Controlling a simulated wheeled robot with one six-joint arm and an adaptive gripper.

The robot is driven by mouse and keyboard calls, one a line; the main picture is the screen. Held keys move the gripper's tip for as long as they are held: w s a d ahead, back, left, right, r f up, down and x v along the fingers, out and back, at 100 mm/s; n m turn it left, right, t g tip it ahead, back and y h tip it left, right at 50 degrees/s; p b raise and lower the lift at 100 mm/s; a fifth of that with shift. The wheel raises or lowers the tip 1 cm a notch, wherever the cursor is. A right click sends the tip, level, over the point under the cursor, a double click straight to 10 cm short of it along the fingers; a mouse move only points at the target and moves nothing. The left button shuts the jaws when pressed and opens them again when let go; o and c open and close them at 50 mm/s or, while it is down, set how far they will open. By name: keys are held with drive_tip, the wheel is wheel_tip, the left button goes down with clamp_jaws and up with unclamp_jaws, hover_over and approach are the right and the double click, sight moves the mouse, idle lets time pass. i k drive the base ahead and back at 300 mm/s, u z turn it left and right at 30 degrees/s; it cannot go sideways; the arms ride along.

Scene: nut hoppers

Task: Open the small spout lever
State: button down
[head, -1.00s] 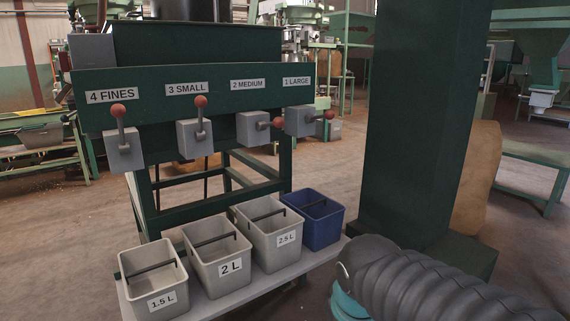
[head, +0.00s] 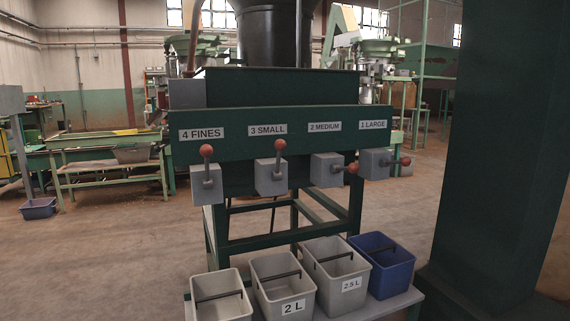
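The small spout lever (head: 280,151) has a red ball knob and stands upright on its grey spout box, under the sign "3 SMALL" (head: 267,129) on the green hopper panel. The fines lever (head: 206,156) to its left also stands upright. The medium lever (head: 349,169) and the large lever (head: 401,161) point sideways to the right. My gripper is not in the head view.
Grey bins (head: 231,277) and a blue bin (head: 398,250) stand on a low bench (head: 398,301) below the spouts. A thick dark green column (head: 496,140) rises at the right. The floor at the left is mostly open.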

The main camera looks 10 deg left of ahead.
sight(280, 144)
drive_tip(key=z, duration=1.2)
drive_tip(key=k, duration=0.75)
drive_tip(key=u, duration=1.3)
drive_tip(key=i, duration=0.5)
drive_tip(key=z, duration=0.05)
